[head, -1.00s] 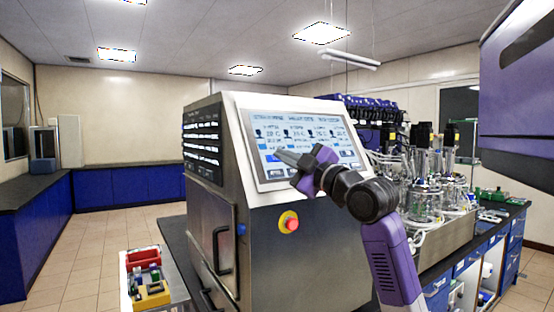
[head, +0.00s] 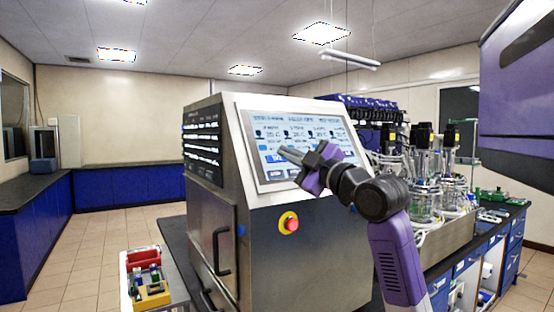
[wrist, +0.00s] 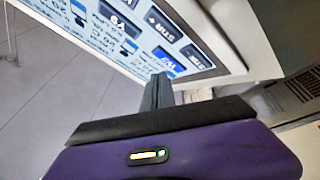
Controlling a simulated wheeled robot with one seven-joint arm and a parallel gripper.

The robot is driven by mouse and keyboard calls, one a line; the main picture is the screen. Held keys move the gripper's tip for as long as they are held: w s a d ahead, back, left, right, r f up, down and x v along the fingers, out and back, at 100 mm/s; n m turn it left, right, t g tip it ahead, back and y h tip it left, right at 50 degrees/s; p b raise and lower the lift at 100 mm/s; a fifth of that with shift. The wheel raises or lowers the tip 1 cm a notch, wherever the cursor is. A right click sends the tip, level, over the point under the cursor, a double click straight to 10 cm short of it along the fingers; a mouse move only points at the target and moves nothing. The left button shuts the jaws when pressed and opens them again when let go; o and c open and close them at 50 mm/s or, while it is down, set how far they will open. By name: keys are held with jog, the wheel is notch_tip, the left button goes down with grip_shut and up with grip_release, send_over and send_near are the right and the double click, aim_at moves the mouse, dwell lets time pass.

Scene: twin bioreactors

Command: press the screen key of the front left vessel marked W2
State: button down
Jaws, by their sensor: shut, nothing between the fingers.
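A touch screen (head: 262,122) is set in the sloped front of a steel cabinet, with columns of readings and rows of keys. In the wrist view, the screen (wrist: 82,40) appears rotated, with dark keys and one bright blue key (wrist: 168,60). Its label looks upside down and may read W2; it is too small to be sure. My gripper (head: 284,150) is shut and empty, its tip before the lower part of the screen. In the wrist view, the fingers (wrist: 157,92) end close to the blue key. I cannot tell whether they touch the glass.
A red stop button on a yellow ring (head: 289,224) sticks out below the screen. Glass vessels (head: 425,200) with tubing stand on the bench to the right. A small tray of coloured items (head: 150,291) is at lower left. The floor at left is clear.

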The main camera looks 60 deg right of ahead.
jog(key=shift+s+a+r+p, duration=0.2)
jog(key=shift+s+a+r, duration=0.2)
jog(key=shift+s, duration=0.2)
jog(key=shift+s+a+r+p, duration=0.15)
jog(key=shift+s+a+r, duration=0.15)
jog(key=shift+s+r, duration=0.2)
jog(key=shift+s+a+r+p, duration=0.2)
jog(key=shift+s+a+r, duration=0.15)
jog(key=shift+s, duration=0.3)
